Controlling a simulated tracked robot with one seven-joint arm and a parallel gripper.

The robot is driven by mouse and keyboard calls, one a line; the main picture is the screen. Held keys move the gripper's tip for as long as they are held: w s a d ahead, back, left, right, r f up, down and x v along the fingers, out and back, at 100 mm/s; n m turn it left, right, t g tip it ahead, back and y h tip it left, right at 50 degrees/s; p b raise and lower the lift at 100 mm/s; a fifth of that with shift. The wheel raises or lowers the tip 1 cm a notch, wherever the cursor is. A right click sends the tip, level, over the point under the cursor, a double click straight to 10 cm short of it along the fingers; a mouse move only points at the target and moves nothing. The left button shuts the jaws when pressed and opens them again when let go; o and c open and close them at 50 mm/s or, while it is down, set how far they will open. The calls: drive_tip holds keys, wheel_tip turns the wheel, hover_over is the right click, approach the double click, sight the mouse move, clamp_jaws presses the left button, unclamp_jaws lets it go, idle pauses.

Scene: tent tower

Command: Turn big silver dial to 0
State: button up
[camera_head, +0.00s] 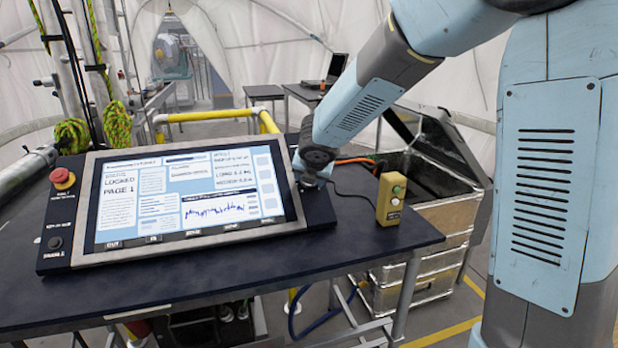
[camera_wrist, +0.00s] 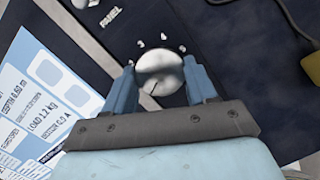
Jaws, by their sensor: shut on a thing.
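The big silver dial (camera_wrist: 158,72) is round and shiny, set on a dark panel. It shows in the wrist view between the two blue fingers of my gripper (camera_wrist: 162,80), which is shut on it from both sides. White numerals, a 3 and a 4 among them, are printed around its far edge. A short dark line marks the dial's near part; the 0 cannot be made out. In the head view my gripper (camera_head: 313,180) is at the right edge of the console (camera_head: 318,208), and the dial is hidden behind it.
The console's screen (camera_head: 188,195) reads "LOCKED PAGE 1". A red button (camera_head: 63,178) and a small black knob (camera_head: 55,242) are at its left. A yellow box with a green button (camera_head: 391,197) and a cable stands right of my gripper on the dark table (camera_head: 370,245).

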drive_tip(key=n, duration=0.3)
drive_tip(key=shift+s+f+n+y, duration=0.1)
drive_tip(key=shift+f+n+y, duration=0.1)
drive_tip(key=shift+n+y, duration=0.15)
drive_tip(key=shift+n, duration=0.25)
drive_tip(key=o, duration=1.1)
drive_tip(key=shift+r, duration=0.1)
drive_tip(key=shift+c, duration=0.2)
drive_tip(key=shift+r, duration=0.1)
drive_tip(key=v, duration=1.3)
drive_tip(key=shift+s+d, duration=0.2)
drive_tip(key=shift+s, duration=0.1)
